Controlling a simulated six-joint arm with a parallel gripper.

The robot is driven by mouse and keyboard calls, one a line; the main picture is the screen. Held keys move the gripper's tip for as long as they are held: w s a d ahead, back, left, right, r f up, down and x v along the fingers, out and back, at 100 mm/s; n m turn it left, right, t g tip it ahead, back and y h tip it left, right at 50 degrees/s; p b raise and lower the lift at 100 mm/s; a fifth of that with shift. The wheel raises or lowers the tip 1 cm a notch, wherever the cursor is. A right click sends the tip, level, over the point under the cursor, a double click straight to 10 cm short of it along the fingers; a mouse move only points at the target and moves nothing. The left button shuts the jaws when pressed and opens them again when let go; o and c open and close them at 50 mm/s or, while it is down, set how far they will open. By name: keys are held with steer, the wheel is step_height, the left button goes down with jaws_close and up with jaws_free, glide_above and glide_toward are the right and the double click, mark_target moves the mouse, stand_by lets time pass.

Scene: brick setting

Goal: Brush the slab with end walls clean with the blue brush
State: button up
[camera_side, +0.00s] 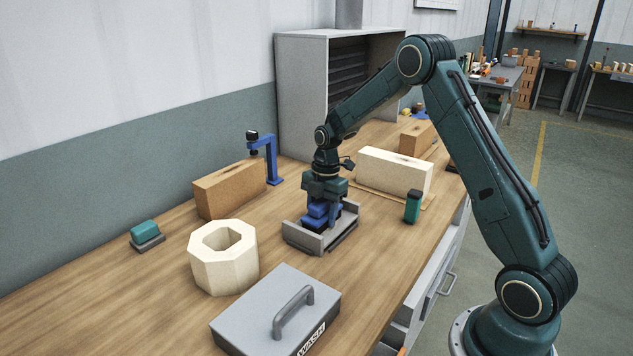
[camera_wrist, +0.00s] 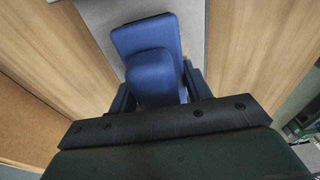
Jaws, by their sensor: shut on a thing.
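The slab with end walls (camera_side: 304,239) is a grey tray-like piece on the wooden bench in the side view. My gripper (camera_side: 323,204) points down over it, shut on the blue brush (camera_side: 318,216). The brush is low between the end walls; its underside is hidden, so I cannot tell for sure whether it touches the slab. In the wrist view the blue brush (camera_wrist: 152,72) sits between my fingers (camera_wrist: 158,95), with a grey strip of the slab (camera_wrist: 190,40) beside and beyond it.
A cream octagonal hollow block (camera_side: 223,257) and a grey lidded box (camera_side: 275,312) stand in front. A tan brick (camera_side: 230,189) and blue stand (camera_side: 270,160) are behind left. A cream brick (camera_side: 394,172) and green bottle (camera_side: 412,207) are right. A teal-handled brush (camera_side: 146,235) lies far left.

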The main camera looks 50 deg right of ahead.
mark_target(337, 227)
steer(key=shift+s, duration=2)
steer(key=shift+w, duration=4)
steer(key=shift+w+d, duration=0.15)
steer(key=shift+w, duration=0.1)
steer(key=shift+d, duration=0.7)
steer(key=shift+s+a, duration=0.1)
steer(key=shift+s, duration=4.2)
steer(key=shift+w, duration=4.05)
steer(key=shift+w+r, duration=0.1)
steer(key=shift+w, duration=0.15)
step_height(337, 227, up, 8)
